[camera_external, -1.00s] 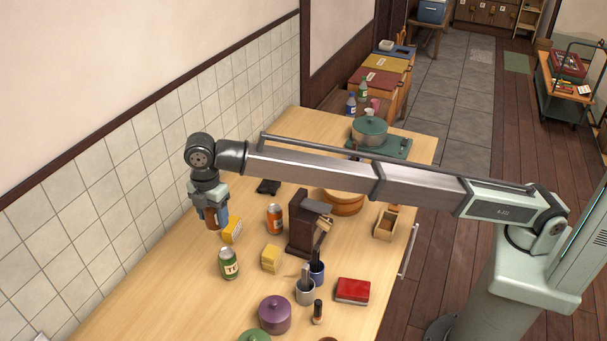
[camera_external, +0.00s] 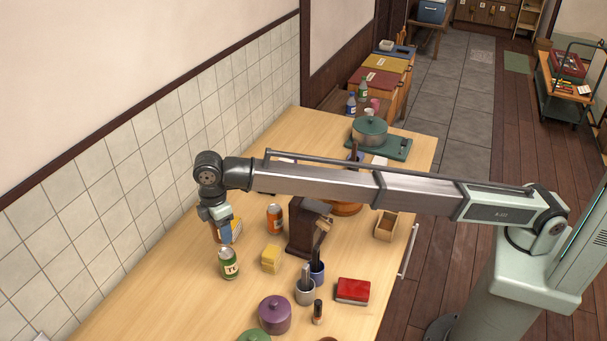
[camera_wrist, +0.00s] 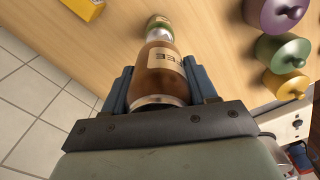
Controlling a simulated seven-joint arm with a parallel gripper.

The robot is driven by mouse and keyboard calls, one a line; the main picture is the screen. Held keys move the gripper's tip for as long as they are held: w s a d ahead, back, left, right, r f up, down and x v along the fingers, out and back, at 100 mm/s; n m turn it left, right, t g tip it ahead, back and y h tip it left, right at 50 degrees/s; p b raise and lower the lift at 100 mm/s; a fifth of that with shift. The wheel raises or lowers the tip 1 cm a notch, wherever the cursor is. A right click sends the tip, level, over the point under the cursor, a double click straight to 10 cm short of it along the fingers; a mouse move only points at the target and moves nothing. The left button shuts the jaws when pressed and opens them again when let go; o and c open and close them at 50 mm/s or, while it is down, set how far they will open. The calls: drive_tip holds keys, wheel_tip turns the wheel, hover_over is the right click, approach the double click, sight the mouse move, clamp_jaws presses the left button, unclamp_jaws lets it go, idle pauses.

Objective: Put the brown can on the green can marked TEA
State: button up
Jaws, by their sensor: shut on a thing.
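The brown can (camera_wrist: 163,77), with a label showing the letters "FEE", is between my fingers in the wrist view. My gripper (camera_wrist: 160,88) is shut on it. In the external view my gripper (camera_external: 221,226) partly hides the brown can (camera_external: 215,234). The green can marked TEA (camera_external: 229,264) stands upright on the table, just below the gripper in that picture. In the wrist view the green can (camera_wrist: 158,25) shows just beyond the brown can and is partly hidden by it. I cannot tell the gap between them.
A purple pot (camera_external: 274,315) is nearer the camera. The tiled wall (camera_external: 150,180) is on the left.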

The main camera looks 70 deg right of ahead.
drive_tip(key=shift+f, duration=2.35)
drive_tip(key=shift+f, duration=0.1)
drive_tip(key=o, duration=1)
drive_tip(key=shift+o, duration=0.2)
wheel_tip(320, 180, up, 12)
drive_tip(key=shift+r, duration=0.1)
